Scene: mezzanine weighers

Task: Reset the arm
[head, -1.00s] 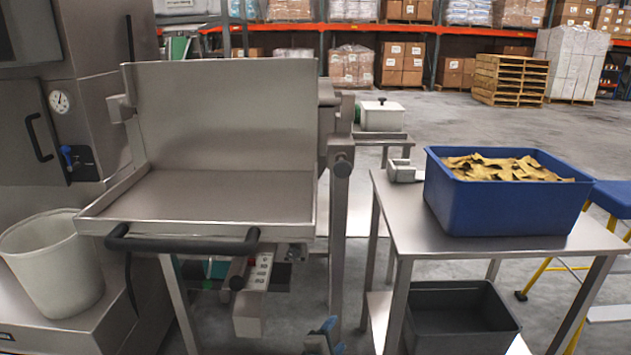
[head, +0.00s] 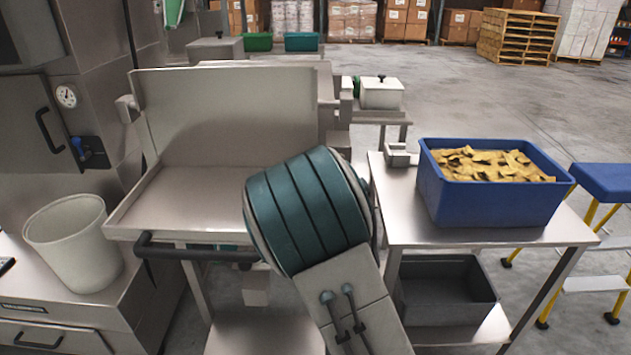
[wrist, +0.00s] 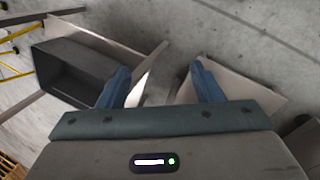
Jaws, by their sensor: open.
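My gripper (wrist: 160,88) shows in the wrist view with its two blue fingers spread apart and nothing between them. Behind the fingers are the grey floor, a dark grey bin (wrist: 78,72) at the left and pale metal surfaces. In the head view my arm, with a teal banded joint, rises in front of the weigher's steel tray (head: 200,200) and hides its right front part. The gripper itself does not show in the head view.
A steel table (head: 400,225) at right holds a blue crate (head: 490,205) of yellowish pieces and a small metal scoop (head: 398,157). A dark bin (head: 445,295) sits on its lower shelf. A white bucket (head: 72,250) stands left. A blue step stool (head: 603,183) is far right.

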